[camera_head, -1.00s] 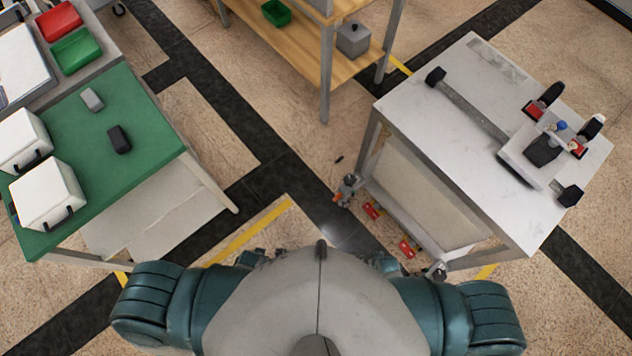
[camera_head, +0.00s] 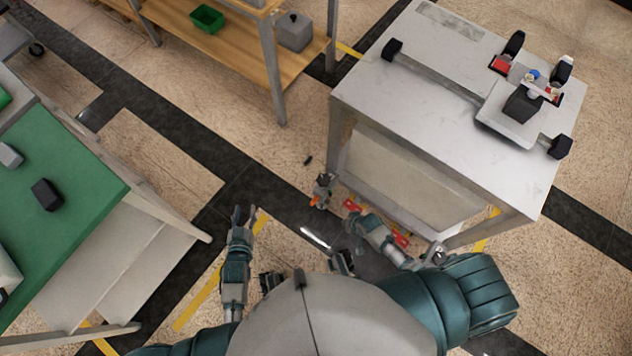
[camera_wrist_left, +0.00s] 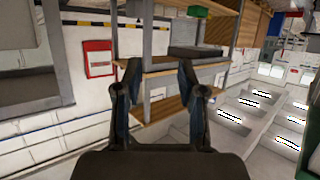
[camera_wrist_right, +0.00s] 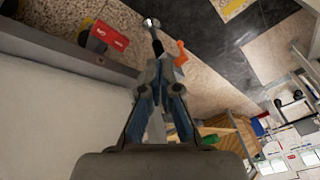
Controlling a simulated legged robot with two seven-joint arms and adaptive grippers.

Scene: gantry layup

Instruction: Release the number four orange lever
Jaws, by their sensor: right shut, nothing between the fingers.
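An orange lever (camera_head: 315,201) sits on a grey fitting low beside the white-topped table, at the lower middle of the head view. It shows beyond my right fingertips in the right wrist view (camera_wrist_right: 181,53). No number is readable on it. My right gripper (camera_wrist_right: 163,72) is shut and empty, pointing towards the orange lever; I cannot tell whether it touches the fitting. In the head view the right forearm reaches up and left beside the table. My left gripper (camera_head: 243,213) is open and empty over the floor, left of the lever; its fingers stand apart in the left wrist view (camera_wrist_left: 160,70).
Red levers (camera_head: 401,240) sit along the same low edge; one shows with yellow in the right wrist view (camera_wrist_right: 108,35). The white-topped table (camera_head: 400,90) stands above right, its leg near the lever. A green table (camera_head: 75,190) is left. Floor between is clear.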

